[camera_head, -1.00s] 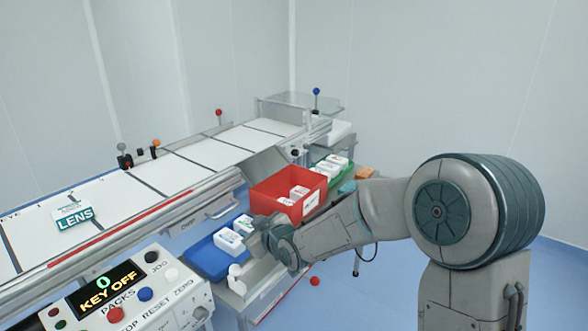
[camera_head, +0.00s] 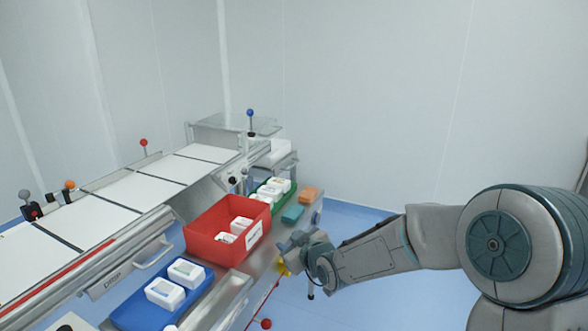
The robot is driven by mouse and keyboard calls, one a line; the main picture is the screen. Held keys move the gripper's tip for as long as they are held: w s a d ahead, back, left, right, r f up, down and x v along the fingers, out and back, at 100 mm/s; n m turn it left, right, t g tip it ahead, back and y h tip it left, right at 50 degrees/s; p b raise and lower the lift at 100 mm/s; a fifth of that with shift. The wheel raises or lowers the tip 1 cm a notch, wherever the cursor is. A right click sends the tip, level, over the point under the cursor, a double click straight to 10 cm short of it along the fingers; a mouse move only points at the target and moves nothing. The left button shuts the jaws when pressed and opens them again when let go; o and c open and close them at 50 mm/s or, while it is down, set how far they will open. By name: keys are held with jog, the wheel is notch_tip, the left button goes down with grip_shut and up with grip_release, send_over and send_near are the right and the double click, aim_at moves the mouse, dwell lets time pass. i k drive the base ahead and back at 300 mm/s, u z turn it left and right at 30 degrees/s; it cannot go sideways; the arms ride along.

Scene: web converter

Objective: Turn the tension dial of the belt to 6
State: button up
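The belt (camera_head: 140,190) is a white conveyor with dark cross lines, running from the lower left to the back. I cannot make out a tension dial with numbers. A small black knob (camera_head: 232,181) shows at the belt's far right side, too small to read. My gripper (camera_head: 287,262) is at the right of the red bin, by the edge of the side table, apart from the belt. Its fingers are small and partly hidden by the wrist, so I cannot tell whether they are open.
A red bin (camera_head: 203,249), a blue tray (camera_head: 130,316) and a green tray (camera_head: 284,195) hold white packs. Teal (camera_head: 293,213) and orange (camera_head: 311,194) blocks lie beside them. A red ball knob (camera_head: 266,323) is low in front. Blue floor is open at right.

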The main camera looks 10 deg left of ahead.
aim_at(233, 180)
jog(key=z, duration=0.45)
jog(key=i, duration=1)
jog(key=u, duration=0.55)
jog(key=i, duration=0.95)
jog(key=u, duration=0.9)
